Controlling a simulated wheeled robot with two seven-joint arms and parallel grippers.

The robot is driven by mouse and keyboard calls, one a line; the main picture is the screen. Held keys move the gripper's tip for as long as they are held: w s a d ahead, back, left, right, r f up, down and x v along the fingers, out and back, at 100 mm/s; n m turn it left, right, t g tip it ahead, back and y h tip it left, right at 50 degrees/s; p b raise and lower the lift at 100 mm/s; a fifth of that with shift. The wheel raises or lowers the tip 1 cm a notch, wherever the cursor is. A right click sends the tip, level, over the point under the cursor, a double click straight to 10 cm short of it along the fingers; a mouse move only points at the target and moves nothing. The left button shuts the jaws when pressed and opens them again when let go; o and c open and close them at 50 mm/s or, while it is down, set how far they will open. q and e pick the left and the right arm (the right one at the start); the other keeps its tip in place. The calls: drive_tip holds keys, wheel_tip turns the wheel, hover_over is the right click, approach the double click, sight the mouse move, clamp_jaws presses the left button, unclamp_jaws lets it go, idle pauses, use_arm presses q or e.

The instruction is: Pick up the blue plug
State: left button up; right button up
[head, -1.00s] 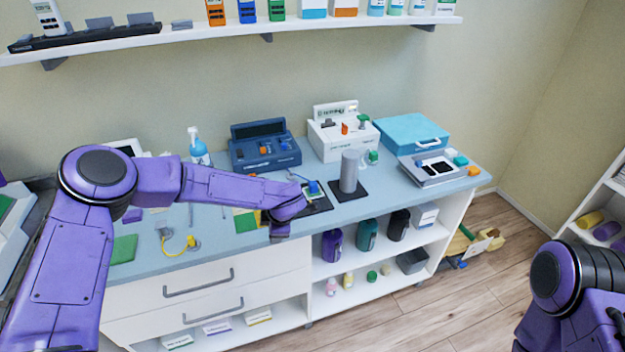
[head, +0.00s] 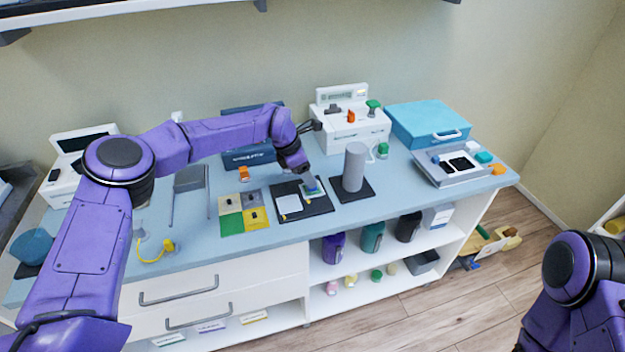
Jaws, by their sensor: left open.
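A black tray (head: 318,207) with a white square on its left half lies on the blue-grey counter. A small blue piece (head: 311,184), which looks like the blue plug, stands on a pale pad on the tray's right half. My left gripper (head: 308,180) is open and points down right over it; its fingers partly hide the piece. I cannot tell whether the fingers touch it. My right arm shows at the lower right edge, but its gripper is out of view.
A grey cylinder (head: 355,167) on a black base stands just right of the tray. A white device (head: 349,133) stands behind it. A colored panel (head: 232,223) lies to the left. A blue case (head: 428,124) and a grey tray (head: 450,177) are at the right.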

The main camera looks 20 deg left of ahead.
use_arm(q)
drive_tip(key=p+x, duration=0.1)
drive_tip(key=x, duration=0.2)
drive_tip(key=shift+w, duration=0.15)
drive_tip(key=shift+d+f, duration=0.25)
drive_tip(key=c, duration=0.8)
